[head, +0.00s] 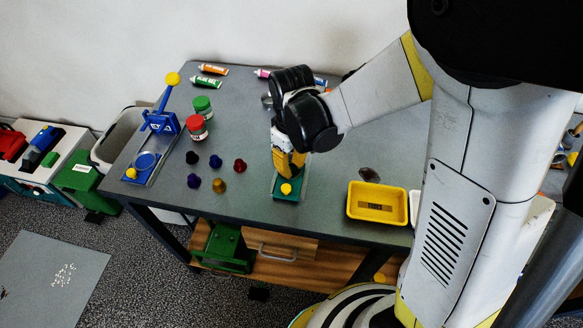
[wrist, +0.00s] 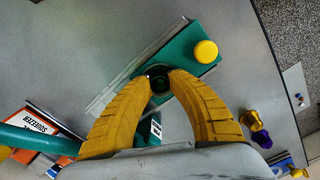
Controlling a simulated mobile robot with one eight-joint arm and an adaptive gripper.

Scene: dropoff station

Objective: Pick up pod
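My gripper (head: 289,176) points down over a green device (head: 283,196) with a yellow knob (head: 286,188) near the table's front edge. In the wrist view, my yellow fingertips (wrist: 159,77) stand on either side of a small dark round thing (wrist: 159,84) at the green device (wrist: 182,52). It may be a pod or an opening; I cannot tell, nor whether the fingers press on it. Loose pods lie left of my gripper: black (head: 192,157), blue (head: 215,161), dark red (head: 240,165), purple (head: 194,181) and gold (head: 219,185).
A yellow tray (head: 354,211) stands to the right. Red (head: 196,129) and green-lidded (head: 203,107) jars and a blue lever device (head: 160,122) stand to the left. Tubes (head: 207,82) lie at the back. The left front of the table is mostly clear.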

